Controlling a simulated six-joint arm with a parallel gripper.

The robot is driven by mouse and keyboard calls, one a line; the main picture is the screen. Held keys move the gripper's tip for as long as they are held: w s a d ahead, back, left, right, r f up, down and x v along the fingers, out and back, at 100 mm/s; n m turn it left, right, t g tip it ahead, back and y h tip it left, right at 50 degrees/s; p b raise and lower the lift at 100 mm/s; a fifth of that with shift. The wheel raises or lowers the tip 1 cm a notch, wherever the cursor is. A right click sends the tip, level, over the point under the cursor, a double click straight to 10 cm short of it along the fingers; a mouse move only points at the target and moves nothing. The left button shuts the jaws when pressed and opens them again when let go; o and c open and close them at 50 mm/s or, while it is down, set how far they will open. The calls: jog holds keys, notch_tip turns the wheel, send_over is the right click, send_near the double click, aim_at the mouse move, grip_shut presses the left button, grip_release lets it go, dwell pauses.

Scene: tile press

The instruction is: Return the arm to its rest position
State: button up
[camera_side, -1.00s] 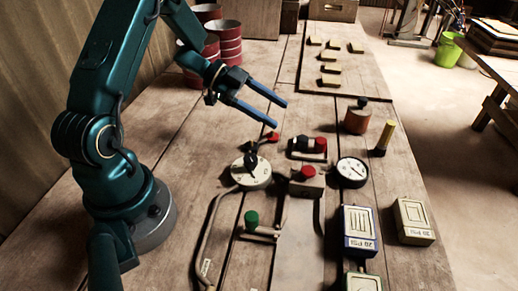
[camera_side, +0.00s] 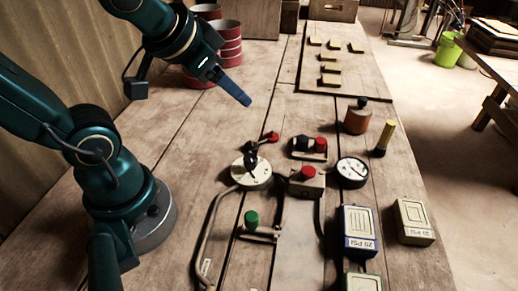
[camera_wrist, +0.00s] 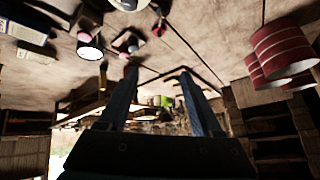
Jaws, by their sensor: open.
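My gripper (camera_side: 247,101) is above the left part of the wooden bench, well clear of the controls. In the side view its blue fingers overlap and point down to the right. In the wrist view my gripper (camera_wrist: 158,76) shows two blue fingers spread apart with nothing between them. My teal arm is folded back over its base at the left. The bench (camera_side: 215,135) carries the press controls below and right of the gripper.
A round valve (camera_side: 251,172), red-button box (camera_side: 307,181), green button (camera_side: 251,219) and gauge (camera_side: 352,172) stand mid-bench. A blue-edged box (camera_side: 359,230) and pale box (camera_side: 413,222) are at right. Red cans (camera_side: 229,45) stand behind the arm. Several tiles (camera_side: 330,68) lie at the back.

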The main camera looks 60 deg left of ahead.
jog(key=s+d+f+g+h, duration=0.1)
jog(key=s+d+f+h, duration=0.1)
jog(key=s+d, duration=0.2)
jog(key=shift+s+d+g, duration=0.35)
jog(key=shift+s+g, duration=0.05)
jog(key=shift+s, duration=0.7)
